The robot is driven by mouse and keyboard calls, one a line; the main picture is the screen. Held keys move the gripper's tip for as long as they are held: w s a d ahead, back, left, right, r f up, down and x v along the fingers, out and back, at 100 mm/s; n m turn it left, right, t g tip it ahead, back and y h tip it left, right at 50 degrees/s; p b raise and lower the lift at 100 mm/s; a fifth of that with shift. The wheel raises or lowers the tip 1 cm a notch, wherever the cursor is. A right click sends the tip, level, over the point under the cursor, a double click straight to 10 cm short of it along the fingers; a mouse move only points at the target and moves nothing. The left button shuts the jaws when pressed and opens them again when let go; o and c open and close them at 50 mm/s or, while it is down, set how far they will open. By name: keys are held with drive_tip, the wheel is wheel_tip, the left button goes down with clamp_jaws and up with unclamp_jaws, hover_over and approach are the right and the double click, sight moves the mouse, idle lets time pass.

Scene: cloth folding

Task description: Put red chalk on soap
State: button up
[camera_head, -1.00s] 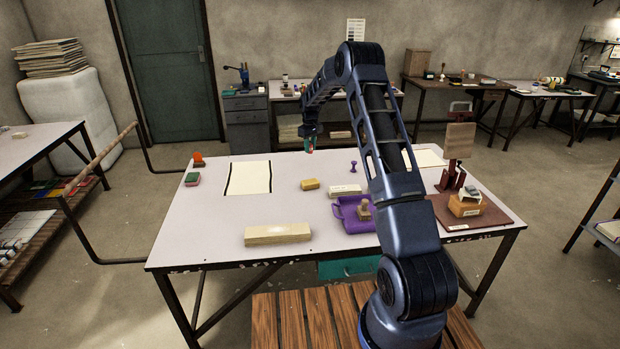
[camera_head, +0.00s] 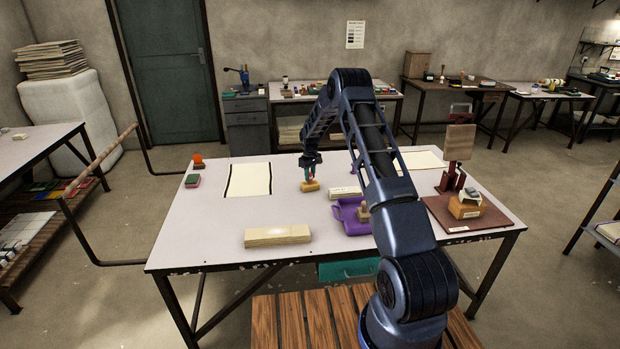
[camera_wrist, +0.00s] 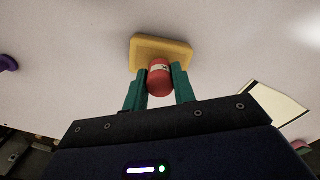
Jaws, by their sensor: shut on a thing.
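My gripper (camera_head: 311,177) is over the yellow soap (camera_head: 309,187) on the white table. In the wrist view my gripper (camera_wrist: 159,84) has its green fingers shut on the red chalk (camera_wrist: 160,80), a short red cylinder with a pale band. The yellow soap (camera_wrist: 165,50) lies just past the chalk, and the chalk's far end overlaps the soap in this view. I cannot tell whether the chalk touches the soap. In the head view the chalk is too small to make out clearly between the fingers.
A purple tray (camera_head: 349,222) with a wooden-handled stamp and a white block (camera_head: 345,192) are to the right. A long pale block (camera_head: 277,236) lies in front. A paper sheet (camera_head: 249,179) lies left. The table (camera_head: 210,225) is clear at front left.

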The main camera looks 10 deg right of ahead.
drive_tip(key=shift+f, duration=0.55)
drive_tip(key=shift+f, duration=0.1)
drive_tip(key=o, duration=1)
